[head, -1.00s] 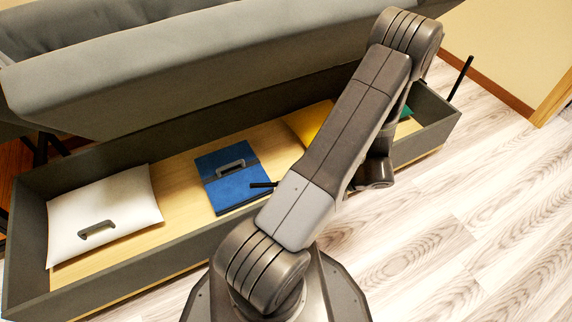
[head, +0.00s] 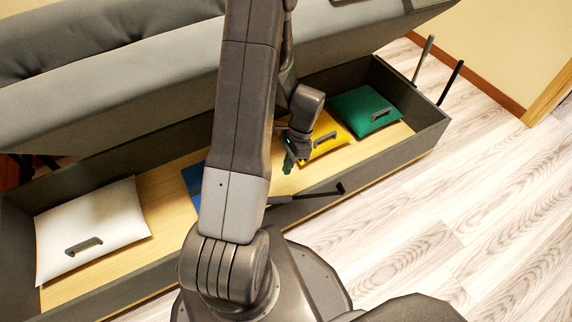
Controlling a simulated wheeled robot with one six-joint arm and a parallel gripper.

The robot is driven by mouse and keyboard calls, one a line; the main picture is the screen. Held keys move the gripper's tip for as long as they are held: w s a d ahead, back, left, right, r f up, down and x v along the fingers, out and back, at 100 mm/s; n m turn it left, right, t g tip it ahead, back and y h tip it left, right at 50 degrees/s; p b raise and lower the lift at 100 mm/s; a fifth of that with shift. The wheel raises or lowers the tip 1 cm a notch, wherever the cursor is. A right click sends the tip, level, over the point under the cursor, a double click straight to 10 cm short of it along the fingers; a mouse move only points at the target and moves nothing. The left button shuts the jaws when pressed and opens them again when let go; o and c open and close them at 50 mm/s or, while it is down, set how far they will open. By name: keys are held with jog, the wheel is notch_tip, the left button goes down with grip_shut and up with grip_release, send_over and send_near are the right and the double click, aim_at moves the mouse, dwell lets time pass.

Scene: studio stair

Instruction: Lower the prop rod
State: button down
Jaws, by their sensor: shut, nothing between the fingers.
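My gripper (head: 289,164) points down over the open storage box, in front of the yellow cushion, shut and empty. A grey rod (head: 423,60) and a black rod (head: 450,82) stand slanted at the box's right end; I cannot tell for sure which is the prop rod. Another dark rod (head: 318,193) with a bent tip lies along the front wall, apart from my gripper and partly behind my arm. The grey padded lid (head: 130,100) is raised over the box. My arm hides part of the lid and of the box.
The box (head: 435,115) holds a white cushion (head: 95,225), a mostly hidden blue item (head: 193,180), a yellow cushion (head: 335,132) and a green cushion (head: 362,108), with handles showing on the white, yellow and green ones. The wood-look floor (head: 460,200) to the right is clear.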

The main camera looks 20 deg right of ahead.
aim_at(277, 197)
jog(key=b+x, duration=0.3)
jog(key=x, duration=0.7)
jog(key=shift+a+f+b, duration=0.15)
jog(key=shift+f+b, duration=0.05)
jog(key=shift+b, duration=0.15)
